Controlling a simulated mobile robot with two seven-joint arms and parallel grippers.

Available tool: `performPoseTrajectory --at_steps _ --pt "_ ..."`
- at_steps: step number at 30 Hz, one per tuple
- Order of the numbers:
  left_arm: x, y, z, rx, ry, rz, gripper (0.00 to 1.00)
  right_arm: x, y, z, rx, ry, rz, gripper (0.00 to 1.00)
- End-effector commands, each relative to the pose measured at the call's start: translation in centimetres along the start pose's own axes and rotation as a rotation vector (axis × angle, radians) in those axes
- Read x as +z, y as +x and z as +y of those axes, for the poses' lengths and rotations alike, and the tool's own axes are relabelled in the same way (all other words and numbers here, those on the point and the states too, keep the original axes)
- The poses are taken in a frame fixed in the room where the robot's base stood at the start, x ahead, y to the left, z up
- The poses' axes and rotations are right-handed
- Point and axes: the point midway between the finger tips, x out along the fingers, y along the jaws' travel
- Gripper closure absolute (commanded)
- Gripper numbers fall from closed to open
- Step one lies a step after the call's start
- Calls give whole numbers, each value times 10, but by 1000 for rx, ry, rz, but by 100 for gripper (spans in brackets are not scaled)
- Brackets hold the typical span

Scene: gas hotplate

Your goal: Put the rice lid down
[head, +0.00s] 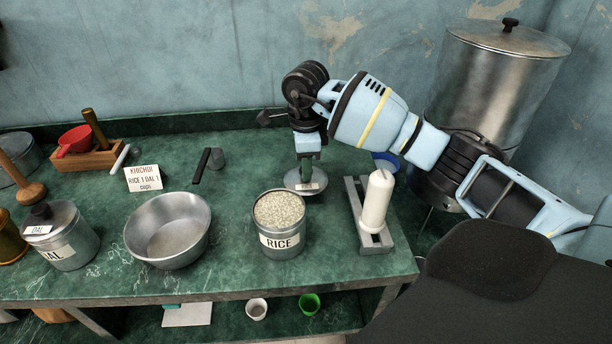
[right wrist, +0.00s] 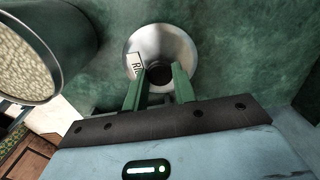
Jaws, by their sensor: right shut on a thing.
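The rice lid (head: 306,180) is a round metal lid with a small label, behind and slightly right of the rice canister. In the right wrist view the rice lid (right wrist: 181,47) shows its dark knob between my fingers. My right gripper (head: 307,160) points down and is shut on that knob. The lid is at or very near the green counter; I cannot tell if it touches. The open rice canister (head: 281,243) is full of rice and also shows in the right wrist view (right wrist: 25,60). My left gripper is not in view.
A metal bowl (head: 168,232) and a lidded dal canister (head: 62,246) stand left of the rice. A white cylinder on a grey stand (head: 374,215) is to the right. A recipe card (head: 143,178) and a dark-handled cup (head: 215,160) lie farther back. Counter between bowl and back wall is partly clear.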

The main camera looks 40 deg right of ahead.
Motion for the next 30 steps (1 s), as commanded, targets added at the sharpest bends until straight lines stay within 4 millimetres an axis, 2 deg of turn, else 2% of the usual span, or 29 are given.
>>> performPoseTrajectory --at_steps 9,21,22,26,30 --pt "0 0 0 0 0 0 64 0 36 1 2 1 1 95" --pt "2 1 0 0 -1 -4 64 0 40 0 1 0 1 95" --pt "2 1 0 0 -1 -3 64 0 40 0 1 0 1 71" --pt "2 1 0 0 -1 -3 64 0 40 0 1 0 1 54" --pt "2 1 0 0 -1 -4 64 0 40 0 1 0 1 51"
